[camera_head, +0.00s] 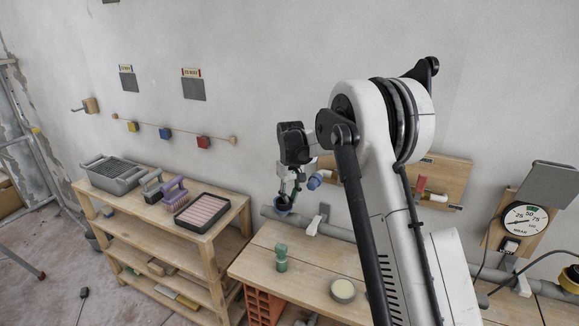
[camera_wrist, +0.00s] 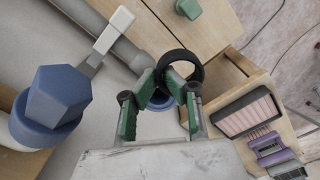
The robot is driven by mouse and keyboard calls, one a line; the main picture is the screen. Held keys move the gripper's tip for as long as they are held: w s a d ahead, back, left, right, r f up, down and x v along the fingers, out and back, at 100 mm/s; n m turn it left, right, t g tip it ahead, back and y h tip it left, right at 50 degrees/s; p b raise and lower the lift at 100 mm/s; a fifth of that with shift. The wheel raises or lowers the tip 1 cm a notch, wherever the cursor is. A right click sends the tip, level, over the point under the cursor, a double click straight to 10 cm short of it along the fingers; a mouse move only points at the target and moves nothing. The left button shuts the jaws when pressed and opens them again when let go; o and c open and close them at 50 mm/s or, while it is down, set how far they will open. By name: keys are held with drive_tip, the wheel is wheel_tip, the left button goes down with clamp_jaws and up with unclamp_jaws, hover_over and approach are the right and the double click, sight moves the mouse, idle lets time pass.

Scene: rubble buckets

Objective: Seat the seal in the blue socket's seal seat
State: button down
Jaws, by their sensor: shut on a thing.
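The seal is a black ring (camera_wrist: 196,62) in the wrist view, held upright or tilted between the green-padded fingers of my gripper (camera_wrist: 169,88). In the head view my gripper (camera_head: 289,190) points down beside the wall, above the near end of a grey pipe. A blue round part (camera_wrist: 160,104), likely the blue socket, shows between and below the fingers in the wrist view.
A blue hexagonal cap (camera_wrist: 58,97) is at the left in the wrist view. The grey pipe (camera_head: 340,233) runs along the wall with a white-handled valve (camera_head: 318,220). A wooden bench (camera_head: 310,262) holds a green part (camera_head: 281,257) and a round tin (camera_head: 342,291). A shelf with brushes (camera_head: 173,195) stands left.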

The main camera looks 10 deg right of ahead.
drive_tip(key=w+d+r+m+p, duration=0.1)
drive_tip(key=w+r+m+p, duration=0.1)
drive_tip(key=w, duration=0.6)
drive_tip(key=shift+d+r+p, duration=0.3)
drive_tip(key=shift+r+p, duration=0.1)
drive_tip(key=shift+r, duration=0.5)
drive_tip(key=shift+b, duration=0.3)
drive_tip(key=shift+f+b, duration=1.75)
drive_tip(key=shift+f, duration=1.05)
drive_tip(key=shift+f+b, duration=0.2)
drive_tip(key=shift+b, duration=0.4)
drive_tip(key=shift+f+b, duration=0.55)
drive_tip(key=shift+f, duration=0.3)
drive_tip(key=c, duration=1.8)
unclamp_jaws()
